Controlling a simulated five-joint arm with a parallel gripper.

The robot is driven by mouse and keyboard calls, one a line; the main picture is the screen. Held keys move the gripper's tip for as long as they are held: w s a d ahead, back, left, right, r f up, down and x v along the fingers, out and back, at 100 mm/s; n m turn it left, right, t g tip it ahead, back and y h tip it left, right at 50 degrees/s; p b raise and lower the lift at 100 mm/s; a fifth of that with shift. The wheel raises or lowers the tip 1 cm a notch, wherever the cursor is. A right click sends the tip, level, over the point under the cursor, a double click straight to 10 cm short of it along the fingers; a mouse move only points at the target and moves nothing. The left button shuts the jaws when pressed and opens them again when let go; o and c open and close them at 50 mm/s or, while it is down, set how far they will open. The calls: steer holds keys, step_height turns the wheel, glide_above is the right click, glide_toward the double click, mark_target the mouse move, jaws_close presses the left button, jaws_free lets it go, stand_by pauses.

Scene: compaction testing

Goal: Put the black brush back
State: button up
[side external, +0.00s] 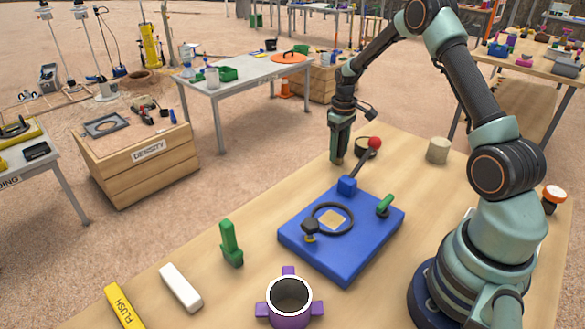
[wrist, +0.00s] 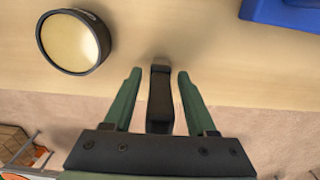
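My gripper (side external: 340,150) points down at the far edge of the wooden table (side external: 410,190). In the wrist view its two green fingers (wrist: 160,75) stand apart. A dark upright piece, seemingly the black brush (wrist: 160,98), is between them, with a narrow gap visible on each side. A brown tip below the fingers shows in the side view; it is small, and I cannot tell whether it touches the table. The rest of the brush is hidden by the fingers.
A black-rimmed round tin (wrist: 74,43) is near my gripper. A blue plate (side external: 315,255) with a ring and a red-knobbed lever stands nearby. A beige cylinder (side external: 438,150), green tool (side external: 231,243), white block (side external: 180,287) and purple-based cup (side external: 289,300) are also on the table.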

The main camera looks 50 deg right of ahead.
steer(key=shift+r, duration=0.1)
step_height(320, 180, up, 12)
steer(key=shift+a+r, duration=0.1)
steer(key=s+a+r+t, duration=0.3)
steer(key=s+a+r, duration=0.1)
steer(key=a+r, duration=0.7)
steer(key=s+a+t, duration=0.2)
steer(key=s+a, duration=0.9)
steer(key=shift+f+t, duration=0.3)
steer(key=shift+f, duration=0.05)
stand_by(0.4)
